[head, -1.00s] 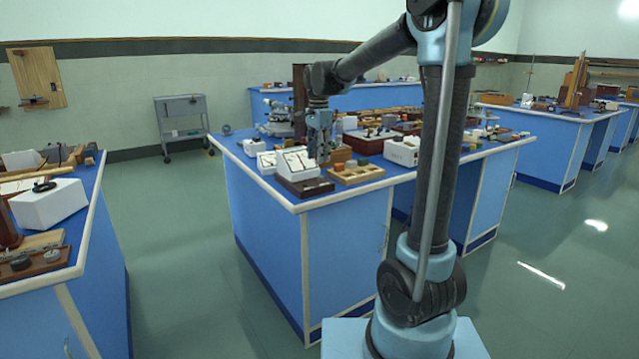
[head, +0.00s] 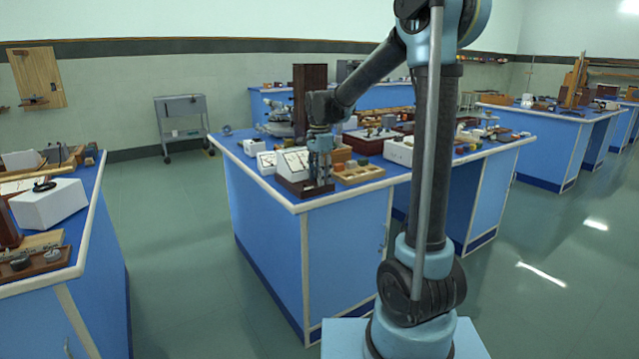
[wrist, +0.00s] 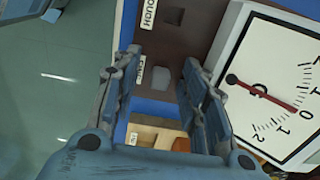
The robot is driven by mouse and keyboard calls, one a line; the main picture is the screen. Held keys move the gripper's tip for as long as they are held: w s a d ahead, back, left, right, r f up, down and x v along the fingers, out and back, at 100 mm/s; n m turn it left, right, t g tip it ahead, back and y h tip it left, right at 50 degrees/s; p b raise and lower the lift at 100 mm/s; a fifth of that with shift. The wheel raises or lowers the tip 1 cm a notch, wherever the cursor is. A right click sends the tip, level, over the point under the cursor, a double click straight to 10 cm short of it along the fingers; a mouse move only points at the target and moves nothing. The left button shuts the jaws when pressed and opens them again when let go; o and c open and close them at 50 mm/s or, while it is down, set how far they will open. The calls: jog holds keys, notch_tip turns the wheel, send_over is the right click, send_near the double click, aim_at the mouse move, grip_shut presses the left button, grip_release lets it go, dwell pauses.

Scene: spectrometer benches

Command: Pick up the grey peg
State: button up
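A dark brown block with white labels (wrist: 187,38) shows between and beyond my fingers in the wrist view. It is the dark brown tray (head: 292,187) at the bench's near corner in the head view. My gripper (wrist: 160,95) is open, with nothing held between the fingers. In the head view my gripper (head: 320,182) points down just over the tray, and the peg cannot be made out.
A white box with a dial and red needle (wrist: 285,85) stands right beside the brown block. A wooden compartment tray (head: 362,178) lies to the right. Several instruments crowd the blue bench (head: 265,225) behind. Open floor (wrist: 60,70) lies past the bench edge.

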grip_shut()
jog(key=shift+r, duration=0.1)
